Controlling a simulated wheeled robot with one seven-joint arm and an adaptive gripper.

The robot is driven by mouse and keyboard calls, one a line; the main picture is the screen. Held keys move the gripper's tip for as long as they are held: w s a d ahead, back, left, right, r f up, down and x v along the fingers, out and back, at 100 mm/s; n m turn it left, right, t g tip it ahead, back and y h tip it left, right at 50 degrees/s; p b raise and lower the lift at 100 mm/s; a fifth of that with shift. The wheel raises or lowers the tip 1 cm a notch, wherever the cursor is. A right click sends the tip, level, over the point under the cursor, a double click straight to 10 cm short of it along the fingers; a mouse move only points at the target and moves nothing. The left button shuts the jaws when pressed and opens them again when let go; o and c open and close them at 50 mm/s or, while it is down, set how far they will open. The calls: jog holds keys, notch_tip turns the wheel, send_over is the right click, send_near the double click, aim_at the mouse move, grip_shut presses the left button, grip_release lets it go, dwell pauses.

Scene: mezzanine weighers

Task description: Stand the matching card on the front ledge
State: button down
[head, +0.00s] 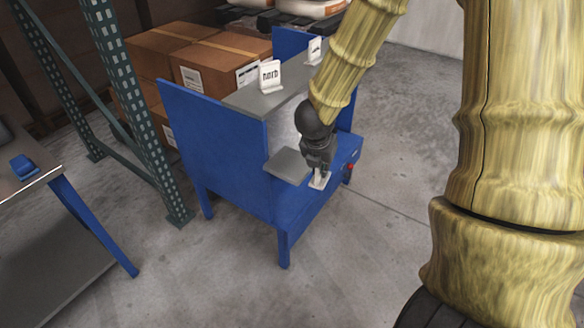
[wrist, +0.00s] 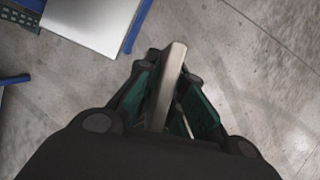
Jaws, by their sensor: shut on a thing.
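My gripper (head: 319,172) is shut on a white card (head: 318,181), held beside the right end of a small grey ledge (head: 287,165) on the front of the blue stand. The held card's face is mostly hidden by the gripper; in the wrist view it shows as a pale strip (wrist: 168,85) between the fingers (wrist: 168,100). A white card reading "norb" (head: 270,76) stands on the upper grey shelf (head: 250,98). A second white card (head: 315,50) stands further back on that shelf, its text too small to read.
The stand's blue side panel (head: 215,150) rises left of the ledge. Brown boxes (head: 215,60) are stacked behind it. A green rack post (head: 125,100) and a metal table (head: 25,165) with a small blue object (head: 24,167) are at left. Concrete floor is open at front.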

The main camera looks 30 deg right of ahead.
jog(key=shift+s+d+m+g, duration=0.4)
jog(key=shift+s+d+m, duration=0.1)
jog(key=shift+m, duration=0.5)
jog(key=p, duration=0.4)
send_over(292, 163)
jog(key=shift+s+f, duration=0.1)
jog(key=shift+f, duration=2.4)
jog(key=shift+f, duration=0.15)
jog(key=c, duration=1.5)
grip_release()
jog(key=shift+r, duration=0.2)
jog(key=v, duration=1.2)
jog(key=shift+a+f, duration=0.1)
jog(key=shift+a, duration=0.1)
